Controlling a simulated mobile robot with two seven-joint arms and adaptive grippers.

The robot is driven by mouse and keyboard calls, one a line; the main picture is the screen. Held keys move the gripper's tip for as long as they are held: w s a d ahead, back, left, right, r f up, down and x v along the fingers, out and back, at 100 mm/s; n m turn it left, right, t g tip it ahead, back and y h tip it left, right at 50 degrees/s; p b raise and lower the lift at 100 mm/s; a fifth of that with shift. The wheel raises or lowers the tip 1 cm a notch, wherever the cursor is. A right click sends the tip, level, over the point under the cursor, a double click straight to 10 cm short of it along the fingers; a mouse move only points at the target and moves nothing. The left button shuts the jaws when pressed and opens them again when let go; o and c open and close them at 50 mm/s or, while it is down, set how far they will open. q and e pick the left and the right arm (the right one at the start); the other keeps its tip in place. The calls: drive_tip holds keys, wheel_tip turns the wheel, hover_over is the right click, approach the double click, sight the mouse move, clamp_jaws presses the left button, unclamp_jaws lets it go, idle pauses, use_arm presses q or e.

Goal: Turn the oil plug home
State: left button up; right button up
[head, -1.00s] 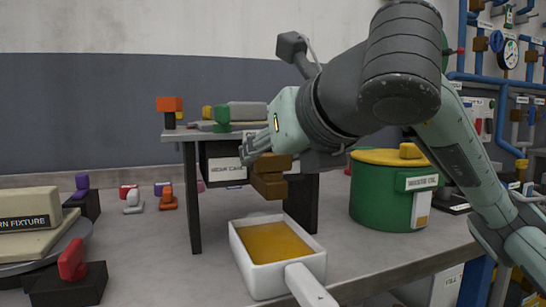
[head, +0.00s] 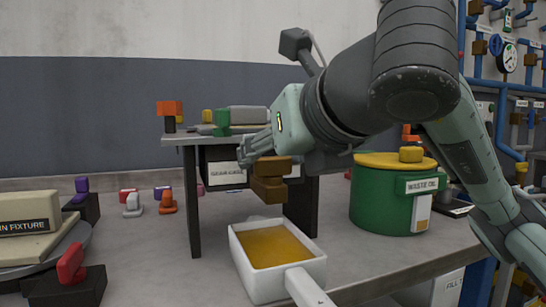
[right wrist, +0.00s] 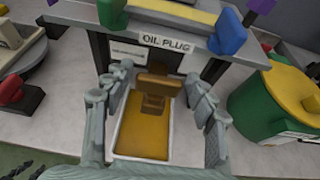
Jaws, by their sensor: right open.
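The oil plug (head: 268,183) is a brown, blocky, stepped piece under a small raised stand, below the white "OIL PLUG" label (right wrist: 165,43). In the right wrist view the plug (right wrist: 154,92) shows between my spread fingers, with gaps on both sides. My right gripper (head: 252,150) is open beside the plug's upper part in the head view; its fingers (right wrist: 160,88) do not visibly touch it. The plug's seat is hidden behind the plug and gripper. My left gripper is not in view.
A white pan of amber oil (head: 236,258), with a handle towards me, stands below the plug. A green drum with a yellow lid (head: 380,200) stands to the right. The stand's top (head: 185,138) carries coloured parts. A turntable fixture (head: 28,210) is at left.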

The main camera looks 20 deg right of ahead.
drive_tip(key=v, duration=0.6)
drive_tip(key=shift+s, duration=0.15)
